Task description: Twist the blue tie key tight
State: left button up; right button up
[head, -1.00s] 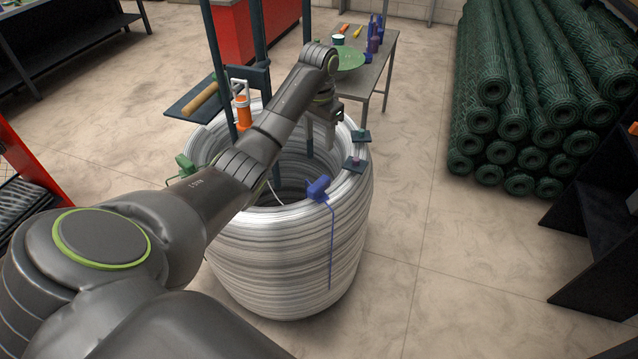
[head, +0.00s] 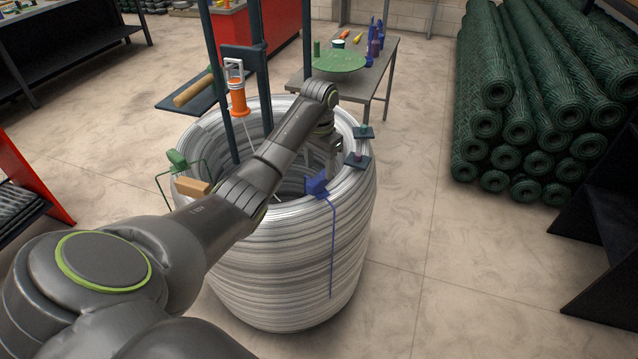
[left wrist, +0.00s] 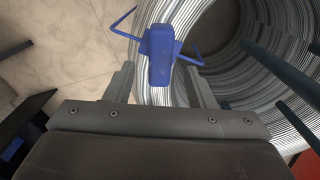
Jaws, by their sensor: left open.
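The blue tie key (head: 317,184) sits on the near right rim of the big wire coil (head: 290,255), with a thin blue wire hanging down the coil's outer side. In the left wrist view the blue key (left wrist: 160,52) stands just ahead of and between the open fingers. My left gripper (head: 328,165) is open and empty, above the coil's rim close behind the key; in the left wrist view the gripper (left wrist: 162,85) has a finger on each side. In the head view the fingertips are partly hard to make out. My right gripper is not in view.
A green key (head: 177,160) and a tan block (head: 193,187) are on the coil's left rim. An orange cylinder (head: 238,100) hangs by dark posts. Green mesh rolls (head: 540,120) are stacked right.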

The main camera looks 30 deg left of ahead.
aim_at(319, 177)
pick_arm(q)
jog(key=shift+f, duration=2.4)
